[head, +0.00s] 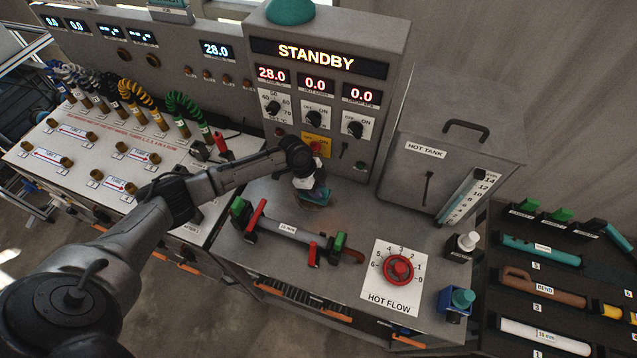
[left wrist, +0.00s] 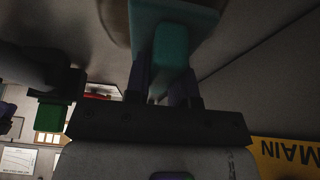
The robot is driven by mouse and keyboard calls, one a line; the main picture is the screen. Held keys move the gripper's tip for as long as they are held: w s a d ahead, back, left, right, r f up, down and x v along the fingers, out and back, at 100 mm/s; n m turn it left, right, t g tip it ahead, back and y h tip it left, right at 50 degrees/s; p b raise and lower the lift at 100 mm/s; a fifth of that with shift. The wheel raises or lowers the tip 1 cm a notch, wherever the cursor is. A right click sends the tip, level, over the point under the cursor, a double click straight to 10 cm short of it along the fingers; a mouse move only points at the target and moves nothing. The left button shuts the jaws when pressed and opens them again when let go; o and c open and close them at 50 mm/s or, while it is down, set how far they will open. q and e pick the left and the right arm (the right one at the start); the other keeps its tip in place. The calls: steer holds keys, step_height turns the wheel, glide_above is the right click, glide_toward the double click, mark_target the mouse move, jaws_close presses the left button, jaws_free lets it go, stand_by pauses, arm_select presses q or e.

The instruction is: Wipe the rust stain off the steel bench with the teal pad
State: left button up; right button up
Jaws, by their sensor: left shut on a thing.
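The steel bench (head: 335,285) stands in the middle of the head view. My left gripper (head: 309,184) is over its rear part, pointing down and shut on the teal pad (head: 320,194). In the left wrist view the fingers (left wrist: 163,80) close on the raised grip of the teal pad (left wrist: 198,20). The rust stain (head: 316,205) shows as a brownish patch at the pad; the pad and gripper hide part of it. A brown patch also shows beside the pad in the wrist view. The pad is at or very close to the bench top. My right gripper is out of view.
A pipe in red and green clamps (head: 290,232) lies in front of the pad. The control panel (head: 318,85) rises behind, and the hot tank (head: 450,150) stands right. A red flow knob (head: 398,269) is at the front right. Bare steel lies right of the pad.

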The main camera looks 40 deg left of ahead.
arm_select(q)
steer(key=shift+s+d+r+p, duration=0.1)
steer(key=shift+s+d+p, duration=0.2)
steer(key=shift+s+p, duration=0.25)
steer(key=shift+s+d+p, duration=0.3)
steer(key=shift+s+p, duration=0.1)
steer(key=shift+s, duration=0.2)
steer(key=shift+s, duration=0.1)
